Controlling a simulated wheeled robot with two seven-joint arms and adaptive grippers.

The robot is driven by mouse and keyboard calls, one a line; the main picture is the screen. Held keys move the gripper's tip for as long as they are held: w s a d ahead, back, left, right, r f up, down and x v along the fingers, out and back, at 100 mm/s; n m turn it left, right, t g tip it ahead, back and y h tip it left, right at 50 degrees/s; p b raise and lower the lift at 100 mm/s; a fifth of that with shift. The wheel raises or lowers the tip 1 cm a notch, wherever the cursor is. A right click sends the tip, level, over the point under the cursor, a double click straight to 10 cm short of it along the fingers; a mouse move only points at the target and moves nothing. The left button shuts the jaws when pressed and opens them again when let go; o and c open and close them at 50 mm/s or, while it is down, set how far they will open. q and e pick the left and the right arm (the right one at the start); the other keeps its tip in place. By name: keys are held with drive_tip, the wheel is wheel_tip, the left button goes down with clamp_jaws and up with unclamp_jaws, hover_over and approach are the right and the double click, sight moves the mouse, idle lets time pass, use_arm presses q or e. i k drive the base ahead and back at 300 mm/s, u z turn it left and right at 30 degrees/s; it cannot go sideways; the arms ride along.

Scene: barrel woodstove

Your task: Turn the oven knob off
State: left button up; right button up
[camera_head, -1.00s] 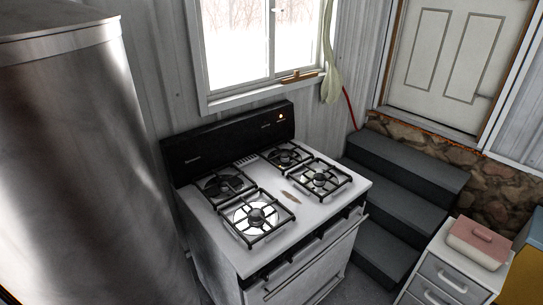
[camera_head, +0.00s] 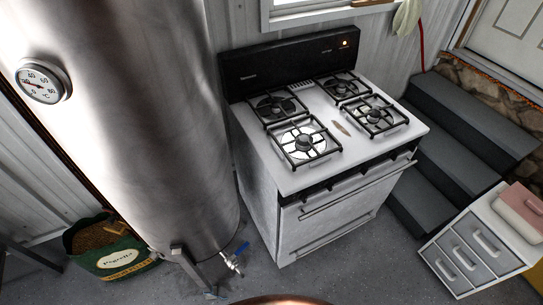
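The white stove (camera_head: 262,200) with the oven stands right of centre in the head view. Its black back panel (camera_head: 290,62) carries a small lit orange light (camera_head: 345,43) near the right end. A row of dark knobs (camera_head: 345,180) runs along the front edge above the oven door (camera_head: 335,208); they are small and dark, and I cannot tell which one is the oven knob or how it is turned. Several black burner grates (camera_head: 304,141) sit on top. Neither of my grippers shows in the view.
A large metal tank (camera_head: 150,110) with a dial gauge (camera_head: 43,82) and a blue-handled tap (camera_head: 236,258) stands left of the stove. A green sack (camera_head: 115,258) lies at lower left. Dark steps (camera_head: 470,130) and a white drawer unit (camera_head: 470,250) are at right. Grey floor before the stove is clear.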

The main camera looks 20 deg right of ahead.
sight(362, 169)
drive_tip(key=u, duration=0.85)
drive_tip(key=i, duration=0.85)
drive_tip(key=z, duration=2)
